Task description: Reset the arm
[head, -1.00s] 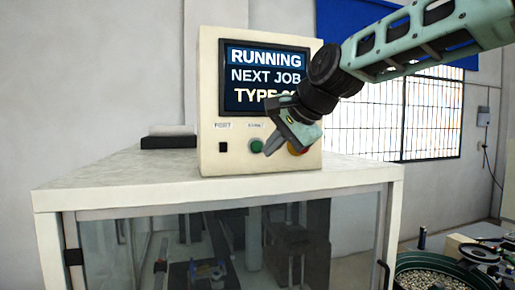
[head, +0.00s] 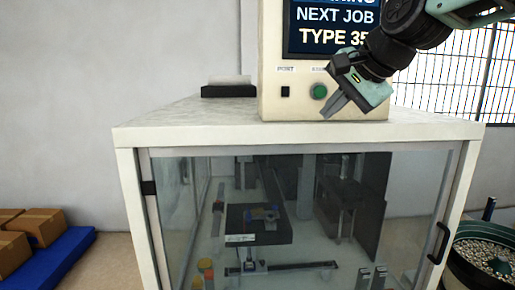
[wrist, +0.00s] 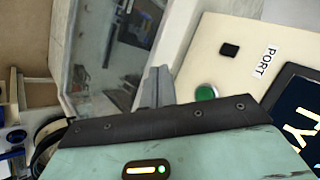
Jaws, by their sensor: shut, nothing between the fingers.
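My arm reaches in from the upper right in the head view. My gripper (head: 333,108) is shut and empty, with its fingers in front of the control box (head: 270,104), close below and right of the green button (head: 319,91). In the wrist view my gripper (wrist: 157,85) shows its fingers together, and the green button (wrist: 206,92) lies just to their right. I cannot tell whether the fingers touch the box. The screen (head: 334,30) reads "NEXT JOB TYPE 35"; its top line is cut off.
The control box stands on a white cabinet (head: 190,118) with glass doors and a black handle (head: 438,243). A black tray (head: 228,91) sits left of the box. A bowl of small parts (head: 490,256) is at the right. Cardboard boxes (head: 38,225) on a blue pallet (head: 55,258) are at the left.

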